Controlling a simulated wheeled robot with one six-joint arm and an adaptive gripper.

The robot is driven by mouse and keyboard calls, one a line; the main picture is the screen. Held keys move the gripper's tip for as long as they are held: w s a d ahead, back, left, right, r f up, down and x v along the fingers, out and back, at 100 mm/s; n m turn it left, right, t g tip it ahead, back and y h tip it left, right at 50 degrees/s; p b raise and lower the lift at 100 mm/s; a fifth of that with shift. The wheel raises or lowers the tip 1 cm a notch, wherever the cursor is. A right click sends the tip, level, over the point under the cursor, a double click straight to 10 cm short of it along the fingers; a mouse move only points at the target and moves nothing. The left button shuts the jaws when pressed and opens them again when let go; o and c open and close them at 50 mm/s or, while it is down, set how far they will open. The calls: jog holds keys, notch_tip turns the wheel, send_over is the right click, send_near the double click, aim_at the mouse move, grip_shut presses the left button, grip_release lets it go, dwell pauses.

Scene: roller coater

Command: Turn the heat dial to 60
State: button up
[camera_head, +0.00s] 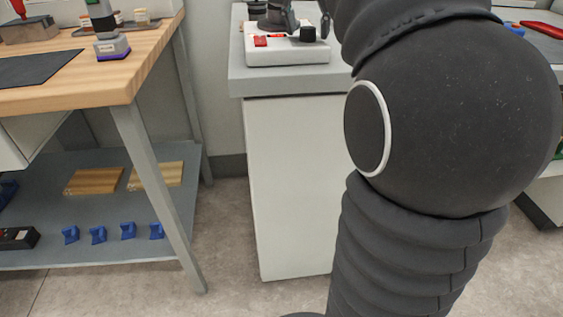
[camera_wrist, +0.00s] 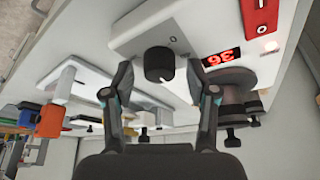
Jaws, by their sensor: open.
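The heat dial is a black round knob (camera_wrist: 159,63) on the front of a white machine (camera_wrist: 190,25). In the wrist view my gripper (camera_wrist: 160,76) is open, with one finger on each side of the dial. I cannot tell whether either finger touches it. A red lit display (camera_wrist: 217,58) beside the dial shows tilted digits that look like 36. In the head view the dial (camera_head: 308,34) sits at the right of the machine's white base (camera_head: 287,54). My arm hides much of the area to the right.
A red switch (camera_wrist: 260,15) and a dark round part with small knobs (camera_wrist: 235,88) lie near the display. The machine stands on a grey-topped bench (camera_head: 290,80). A wooden workbench (camera_head: 90,85) stands at left, with open floor between them.

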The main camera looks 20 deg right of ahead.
jog(key=n+b, duration=0.1)
jog(key=n, duration=0.1)
jog(key=n+t+y+b, duration=0.1)
jog(key=n, duration=0.2)
jog(key=shift+d+f+y+b, duration=0.15)
jog(key=shift+y+b, duration=0.15)
jog(key=shift+b, duration=0.05)
jog(key=n+y+b, duration=0.2)
jog(key=n+b, duration=0.1)
jog(key=n, duration=0.2)
jog(key=shift+d, duration=0.1)
jog(key=p+v, duration=0.6)
jog(key=v, duration=0.8)
jog(key=s+a+f, duration=0.4)
jog(key=f, duration=0.7)
jog(key=s+a+f+t, duration=0.1)
jog(key=s+a+f, duration=0.4)
jog(key=f, duration=0.6)
jog(key=s+a+f, duration=0.5)
jog(key=f, duration=0.7)
jog(key=shift+s+a+m, duration=0.15)
jog(key=shift+s+m, duration=0.05)
jog(key=shift+m, duration=0.1)
jog(key=shift+f, duration=0.15)
jog(key=shift+s+a+f, duration=0.15)
jog(key=shift+s+f, duration=0.25)
jog(key=shift+f, duration=0.4)
jog(key=shift+s+a+f, duration=0.15)
jog(key=shift+s+f, duration=0.25)
jog(key=shift+f, duration=0.4)
